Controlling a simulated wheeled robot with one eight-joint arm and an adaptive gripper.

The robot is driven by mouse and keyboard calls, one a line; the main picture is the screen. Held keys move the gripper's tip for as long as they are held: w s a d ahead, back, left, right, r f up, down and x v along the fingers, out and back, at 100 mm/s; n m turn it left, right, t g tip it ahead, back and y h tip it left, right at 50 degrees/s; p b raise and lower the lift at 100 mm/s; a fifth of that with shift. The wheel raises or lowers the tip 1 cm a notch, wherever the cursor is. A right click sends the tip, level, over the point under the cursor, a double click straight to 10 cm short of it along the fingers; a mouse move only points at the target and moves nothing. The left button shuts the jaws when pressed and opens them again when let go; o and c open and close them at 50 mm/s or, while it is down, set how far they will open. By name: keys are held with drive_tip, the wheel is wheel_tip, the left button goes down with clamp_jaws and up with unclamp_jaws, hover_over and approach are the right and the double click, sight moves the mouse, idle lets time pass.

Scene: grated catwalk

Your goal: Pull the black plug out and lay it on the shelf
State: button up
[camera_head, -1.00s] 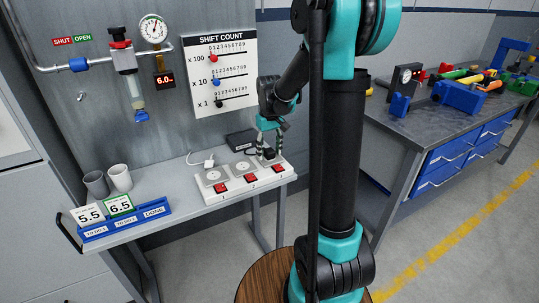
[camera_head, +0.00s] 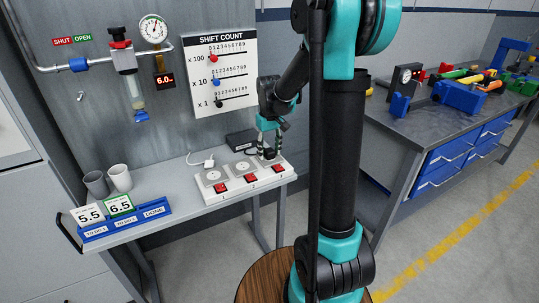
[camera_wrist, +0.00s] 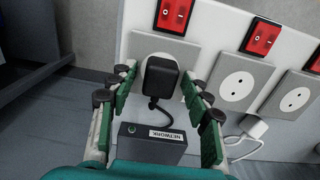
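The black plug (camera_wrist: 160,78) sits in the end socket of the white power strip (camera_wrist: 207,28), on the right end in the head view (camera_head: 269,154). Its black cable runs to a dark box labelled NETWORK (camera_wrist: 150,143). My gripper (camera_wrist: 159,76) is open, with its green-padded fingers on either side of the plug. A narrow gap shows between each finger and the plug. In the head view my gripper (camera_head: 268,148) points down over the strip's right end. The grey shelf (camera_head: 190,222) carries the strip.
A white plug (camera_head: 208,163) with a cable lies behind the strip. Red switches (camera_head: 222,187) line its front. Two cups (camera_head: 120,178) and a blue tray with cards (camera_head: 125,223) stand at the left. A bench with tools (camera_head: 440,120) is at the right.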

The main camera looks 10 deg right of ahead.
sight(269, 150)
clamp_jaws()
drive_tip(key=shift+r, duration=0.15)
drive_tip(key=shift+r, duration=2.85)
